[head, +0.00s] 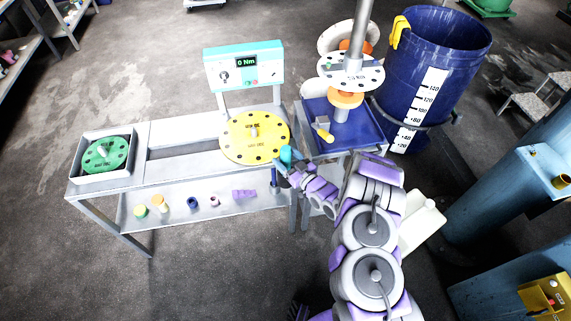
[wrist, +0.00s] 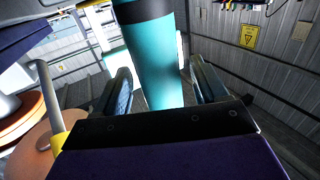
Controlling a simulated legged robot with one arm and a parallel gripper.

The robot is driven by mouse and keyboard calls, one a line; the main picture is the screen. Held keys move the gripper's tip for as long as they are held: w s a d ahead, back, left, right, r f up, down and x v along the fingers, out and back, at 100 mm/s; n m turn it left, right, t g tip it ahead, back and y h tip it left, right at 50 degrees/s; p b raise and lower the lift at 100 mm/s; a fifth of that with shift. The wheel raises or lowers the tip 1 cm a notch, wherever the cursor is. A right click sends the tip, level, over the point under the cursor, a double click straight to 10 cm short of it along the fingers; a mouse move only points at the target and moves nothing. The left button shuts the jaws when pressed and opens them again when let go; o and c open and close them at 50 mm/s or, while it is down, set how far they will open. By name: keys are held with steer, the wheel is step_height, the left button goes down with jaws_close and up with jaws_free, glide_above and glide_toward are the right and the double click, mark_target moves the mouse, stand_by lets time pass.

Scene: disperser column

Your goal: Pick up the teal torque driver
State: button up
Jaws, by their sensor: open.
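The teal torque driver (head: 287,153) is at the right end of the bench, beside the yellow disc, partly hidden by my gripper. In the wrist view, its teal cylinder (wrist: 160,50) with a dark band stands between the two fingers. My gripper (head: 283,166) is at the driver in the head view. In the wrist view, my gripper (wrist: 161,85) is open, with one finger on each side of the driver. A gap shows on both sides of it. The driver's lower end is hidden in the wrist view.
The yellow disc (head: 255,138) lies left of my gripper, with a 0 Nm display (head: 244,66) behind. A blue tray (head: 350,142) holding a yellow-handled tool (head: 323,134) is right. A green disc (head: 106,153) sits far left. Small parts lie on the lower shelf (head: 180,224).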

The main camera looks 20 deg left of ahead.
steer(key=shift+w+a, duration=0.2)
steer(key=shift+a, duration=0.1)
steer(key=shift+c, duration=0.4)
steer(key=c, duration=1.1)
steer(key=shift+o, duration=0.2)
steer(key=shift+r, duration=0.2)
